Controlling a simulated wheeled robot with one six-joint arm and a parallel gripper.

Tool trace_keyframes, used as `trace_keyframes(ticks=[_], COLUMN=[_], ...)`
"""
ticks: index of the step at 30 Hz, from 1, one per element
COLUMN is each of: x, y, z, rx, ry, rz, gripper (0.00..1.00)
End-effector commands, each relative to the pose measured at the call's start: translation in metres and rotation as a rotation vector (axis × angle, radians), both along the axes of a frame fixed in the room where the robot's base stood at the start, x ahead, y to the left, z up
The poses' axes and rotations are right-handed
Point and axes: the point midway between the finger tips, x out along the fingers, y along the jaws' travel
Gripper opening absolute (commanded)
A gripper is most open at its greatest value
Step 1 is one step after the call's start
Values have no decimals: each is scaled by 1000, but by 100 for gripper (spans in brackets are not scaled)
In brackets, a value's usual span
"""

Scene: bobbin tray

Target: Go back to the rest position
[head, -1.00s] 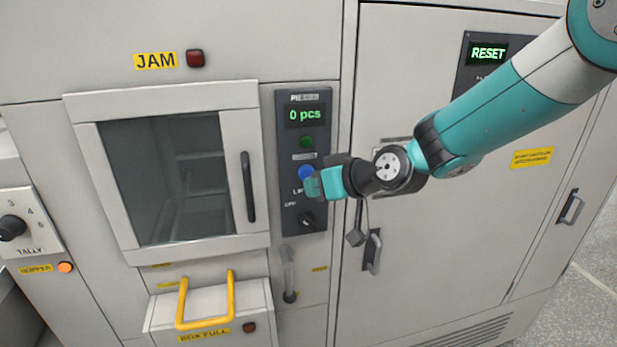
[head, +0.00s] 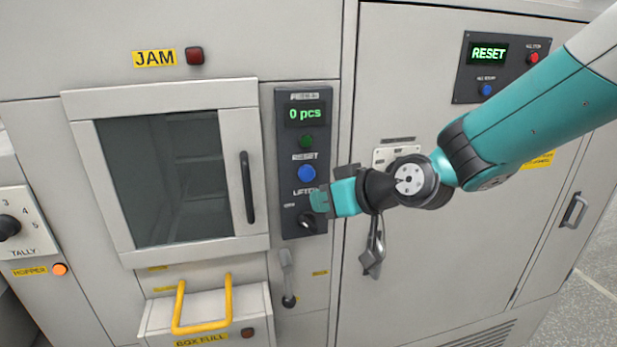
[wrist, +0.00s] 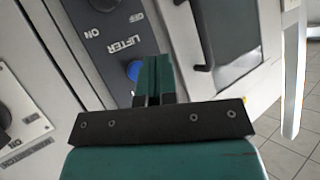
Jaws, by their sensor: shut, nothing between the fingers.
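My gripper (head: 320,201) is shut and empty in the head view, in front of the lower right part of the dark control panel (head: 284,160). In the wrist view its shut fingers (wrist: 153,80) point towards the panel. The panel shows a green "0 pcs" display (head: 305,114), a dark green button (head: 305,141) and a blue button (head: 307,173) labelled RESET. The blue button is now uncovered, above and left of the fingertips. The black lifter knob (head: 306,220) is just below the fingers. I cannot tell the exact gap to the panel.
A windowed door (head: 180,170) with a black handle is left of the panel. A box with a yellow handle (head: 203,326) juts out below. A small lever (head: 287,280) hangs under the panel. A RESET display panel (head: 490,68) is at the upper right, near my arm.

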Motion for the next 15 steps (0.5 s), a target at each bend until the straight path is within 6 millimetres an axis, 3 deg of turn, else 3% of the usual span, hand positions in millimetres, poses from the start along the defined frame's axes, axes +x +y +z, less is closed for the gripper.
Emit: trace_keyframes(ticks=[12, 15], x=[0, -12], y=[0, -5], z=[0, -1], rx=[-1, -21], ry=[1, 31], rz=[0, 11], gripper=[0, 0])
